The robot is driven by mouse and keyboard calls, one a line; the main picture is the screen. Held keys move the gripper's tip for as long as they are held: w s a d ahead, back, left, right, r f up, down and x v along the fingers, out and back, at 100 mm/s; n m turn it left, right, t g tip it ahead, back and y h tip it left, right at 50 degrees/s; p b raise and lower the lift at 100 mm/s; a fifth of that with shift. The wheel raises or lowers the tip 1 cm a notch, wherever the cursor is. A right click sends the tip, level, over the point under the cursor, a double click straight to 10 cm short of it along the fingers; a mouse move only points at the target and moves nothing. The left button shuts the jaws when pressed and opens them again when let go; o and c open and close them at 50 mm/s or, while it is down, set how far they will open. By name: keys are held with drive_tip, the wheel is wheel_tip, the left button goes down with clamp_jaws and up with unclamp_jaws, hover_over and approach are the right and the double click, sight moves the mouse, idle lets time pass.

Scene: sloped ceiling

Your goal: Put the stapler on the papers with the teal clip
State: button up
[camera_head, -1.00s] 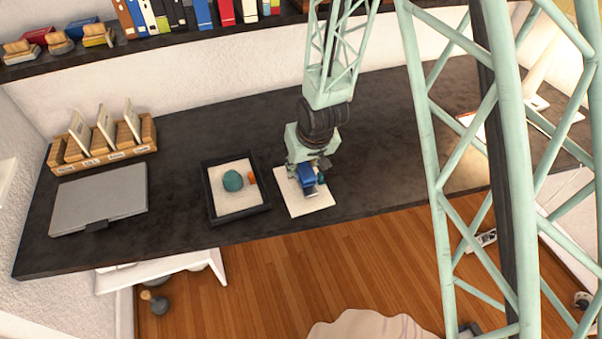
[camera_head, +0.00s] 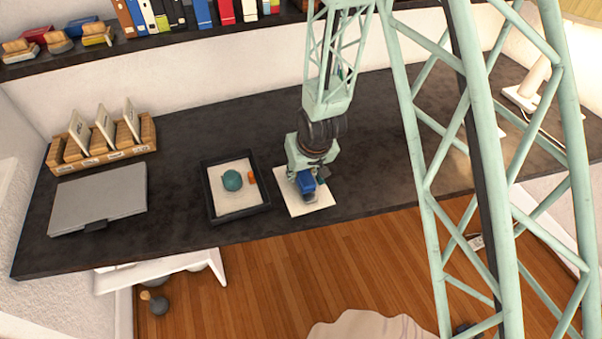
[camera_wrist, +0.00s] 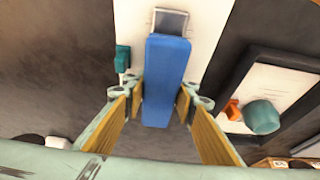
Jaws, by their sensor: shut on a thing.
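The blue stapler (camera_head: 306,183) is held in my gripper (camera_head: 309,174), directly over the white papers (camera_head: 322,194) on the dark desk. In the wrist view the blue stapler (camera_wrist: 167,70) lies lengthwise between the two fingers of my gripper (camera_wrist: 160,97), its grey end pointing to the picture's top. The white papers (camera_wrist: 205,25) are behind it. The teal clip (camera_wrist: 122,58) shows at the papers' left edge, beside the stapler and apart from it. The clip is hidden in the head view. I cannot tell whether the stapler touches the papers.
A grey laptop (camera_head: 97,199) and a wooden card holder (camera_head: 75,159) are farther left. The desk right of the papers is clear.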

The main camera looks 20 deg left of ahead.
drive_tip(key=shift+f, duration=0.1)
idle(0.3)
drive_tip(key=o, duration=1.2)
drive_tip(key=shift+c, duration=0.2)
drive_tip(key=shift+p+v, duration=0.8)
drive_tip(key=shift+v, duration=5.3)
